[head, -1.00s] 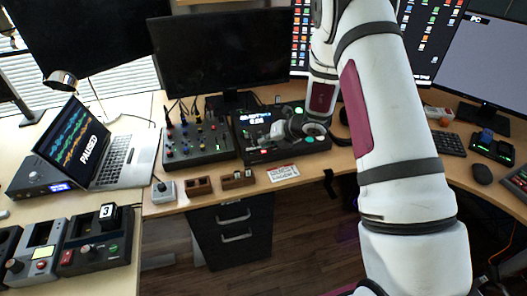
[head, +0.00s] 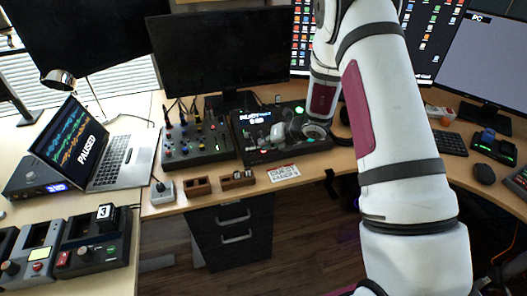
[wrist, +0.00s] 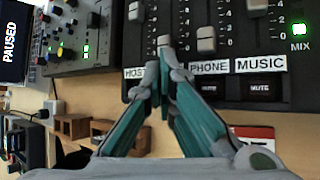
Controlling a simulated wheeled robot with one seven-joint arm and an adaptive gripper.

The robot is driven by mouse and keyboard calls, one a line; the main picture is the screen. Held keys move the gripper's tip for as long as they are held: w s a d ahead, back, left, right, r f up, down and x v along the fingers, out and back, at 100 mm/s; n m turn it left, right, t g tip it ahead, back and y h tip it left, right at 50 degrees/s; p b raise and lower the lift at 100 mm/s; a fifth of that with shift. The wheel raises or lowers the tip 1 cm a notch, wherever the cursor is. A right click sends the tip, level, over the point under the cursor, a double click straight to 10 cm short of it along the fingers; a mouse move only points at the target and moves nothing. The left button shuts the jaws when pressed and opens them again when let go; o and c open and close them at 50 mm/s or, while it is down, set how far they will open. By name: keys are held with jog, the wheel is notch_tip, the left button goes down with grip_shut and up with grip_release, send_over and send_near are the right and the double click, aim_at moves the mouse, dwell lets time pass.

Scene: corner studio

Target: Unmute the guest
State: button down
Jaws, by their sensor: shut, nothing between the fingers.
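The mixer (head: 248,151) stands at the back of the desk, with a lit display and coloured buttons. In the wrist view, its faders sit above white labels that read HOST, PHONE (wrist: 208,67) and MUSIC (wrist: 261,64). A dark MUTE button (wrist: 260,88) shows below MUSIC. My gripper (wrist: 165,68) is shut and empty, its tips over the label row between HOST and PHONE. The fingers hide the label and button there; I cannot tell whether they touch the panel. In the head view, my gripper (head: 284,131) is over the mixer's front part.
A knob mixer (head: 197,146) stands left of it, and a laptop (head: 118,160) reading PAUSED is farther left. A small card (head: 284,173) and wooden blocks (head: 237,180) lie along the front edge. A monitor (head: 217,58) stands behind. A keyboard (head: 450,143) is at right.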

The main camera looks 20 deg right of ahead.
jog(key=shift+s+f+b, duration=0.2)
jog(key=shift+f+b, duration=0.1)
jog(key=shift+f, duration=0.25)
dwell(0.4)
jog(key=shift+a+r, duration=0.1)
jog(key=shift+r, duration=0.05)
jog(key=shift+w+r+p, duration=0.15)
jog(key=shift+r+p, duration=0.2)
jog(key=shift+r, duration=0.3)
notch_tip(320, 180, up, 6)
jog(key=p, duration=0.3)
jog(key=shift+r, duration=0.15)
dwell(0.5)
